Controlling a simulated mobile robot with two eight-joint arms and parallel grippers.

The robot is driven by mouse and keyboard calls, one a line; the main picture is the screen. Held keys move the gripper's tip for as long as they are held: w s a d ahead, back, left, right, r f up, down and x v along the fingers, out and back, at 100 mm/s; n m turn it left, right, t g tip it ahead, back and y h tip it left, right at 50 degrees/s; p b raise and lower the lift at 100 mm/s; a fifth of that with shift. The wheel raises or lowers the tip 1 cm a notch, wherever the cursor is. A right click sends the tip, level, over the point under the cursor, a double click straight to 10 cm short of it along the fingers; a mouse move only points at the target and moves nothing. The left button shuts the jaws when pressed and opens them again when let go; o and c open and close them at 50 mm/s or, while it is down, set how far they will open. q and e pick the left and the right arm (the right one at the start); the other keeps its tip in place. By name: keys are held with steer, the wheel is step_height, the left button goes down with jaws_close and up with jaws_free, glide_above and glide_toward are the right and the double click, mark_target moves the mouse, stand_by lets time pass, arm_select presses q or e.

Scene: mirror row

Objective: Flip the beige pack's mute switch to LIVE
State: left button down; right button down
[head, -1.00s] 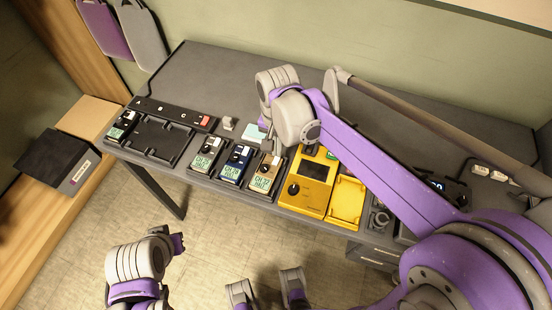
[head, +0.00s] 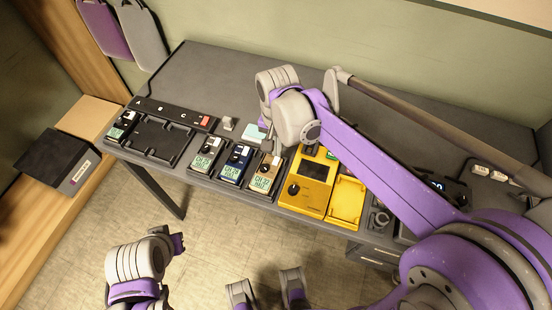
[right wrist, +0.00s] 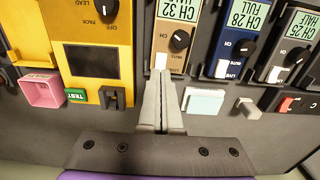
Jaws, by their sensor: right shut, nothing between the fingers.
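The beige pack (head: 265,172) stands in the row on the desk, right of the blue pack (head: 235,164). In the right wrist view the beige pack (right wrist: 172,32) shows a CH 32 display, a black knob and a small white mute switch (right wrist: 160,61). My right gripper (right wrist: 162,78) is shut and empty, its tips right at this switch. I cannot tell whether they touch, or which way the switch is set. In the head view my right gripper (head: 270,146) is partly hidden by its wrist.
A yellow tester (head: 306,182) stands close right of the beige pack. Another pack (head: 206,154) is left of the blue one. A black charger tray (head: 160,140), a pale blue pad (head: 254,131) and a pink cup (right wrist: 42,90) are nearby. The desk's back is clear.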

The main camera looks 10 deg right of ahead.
mark_target(277, 159)
steer(key=shift+f+b, duration=0.55)
steer(key=shift+f, duration=0.35)
stand_by(0.5)
steer(key=shift+r, duration=0.1)
steer(key=shift+r+p, duration=2.65)
steer(key=shift+r, duration=0.8)
steer(key=shift+s+d+f+n+t+p, duration=0.35)
steer(key=shift+s+d+n+t, duration=0.7)
steer(key=shift+s, duration=1.3)
steer(key=shift+s+d+f+n+t+p, duration=0.2)
steer(key=shift+s+d+n+t+p, duration=0.55)
steer(key=shift+s, duration=1.6)
steer(key=shift+s+d+f+n+t+p, duration=0.1)
steer(key=shift+s+d+f+n+t, duration=0.2)
steer(key=shift+s+d+n+t, duration=1.15)
steer(key=shift+s+g, duration=0.55)
steer(key=shift+s, duration=0.3)
